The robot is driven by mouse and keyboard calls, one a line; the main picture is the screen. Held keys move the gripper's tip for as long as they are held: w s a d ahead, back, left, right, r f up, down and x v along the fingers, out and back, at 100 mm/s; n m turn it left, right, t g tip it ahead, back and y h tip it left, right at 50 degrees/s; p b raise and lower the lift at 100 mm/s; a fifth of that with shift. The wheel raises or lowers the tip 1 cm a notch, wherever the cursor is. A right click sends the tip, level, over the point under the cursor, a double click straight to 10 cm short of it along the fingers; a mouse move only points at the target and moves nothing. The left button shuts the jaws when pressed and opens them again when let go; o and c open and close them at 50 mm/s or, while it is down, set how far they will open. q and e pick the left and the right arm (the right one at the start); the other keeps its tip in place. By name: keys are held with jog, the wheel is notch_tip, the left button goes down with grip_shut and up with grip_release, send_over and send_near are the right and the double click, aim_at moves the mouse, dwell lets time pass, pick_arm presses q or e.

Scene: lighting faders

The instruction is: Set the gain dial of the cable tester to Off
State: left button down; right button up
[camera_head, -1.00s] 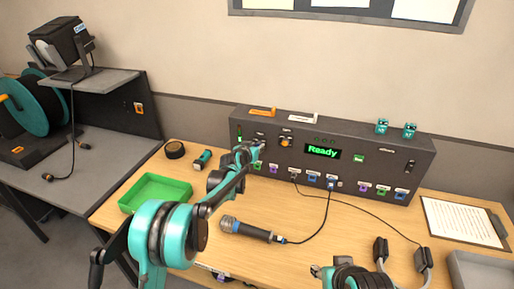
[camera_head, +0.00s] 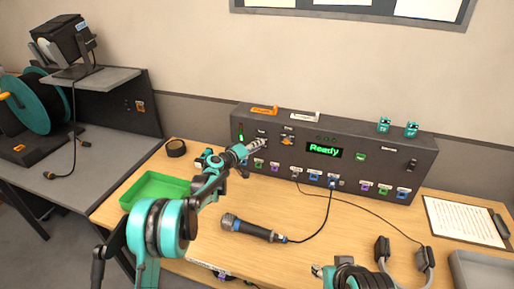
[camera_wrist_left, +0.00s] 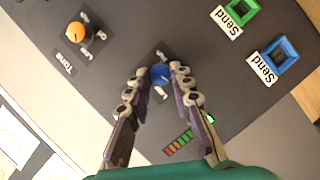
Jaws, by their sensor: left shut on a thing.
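The cable tester (camera_head: 400,160) is the long dark box at the back of the bench, with a green "Ready" display (camera_head: 323,150). In the left wrist view a blue dial (camera_wrist_left: 159,74) sits between my left fingertips (camera_wrist_left: 158,80); I take it as the gain dial. Its label and setting are not readable. My left gripper (camera_head: 257,143) is shut on this dial at the tester's left end, and hides it in the head view. A dark and teal part of my right arm shows at the bottom; its finger state is unclear.
An orange dial (camera_wrist_left: 76,32) marked "Tone" is beside the blue one. A lit level meter (camera_wrist_left: 180,139) lies near the fingers. A microphone (camera_head: 250,229), green tray (camera_head: 153,189), headphones (camera_head: 383,250) and clipboard (camera_head: 463,221) are on the bench.

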pick_arm(q)
jog(key=n, duration=0.1)
jog(key=n+h+b, duration=0.1)
jog(key=n, duration=0.1)
jog(key=n+t+h+b, duration=0.1)
jog(key=n, duration=0.1)
jog(key=shift+f, duration=0.3)
jog(key=shift+n, duration=0.3)
jog(key=c, duration=1.3)
grip_release()
jog(key=v, duration=1.2)
jog(key=shift+f, duration=0.25)
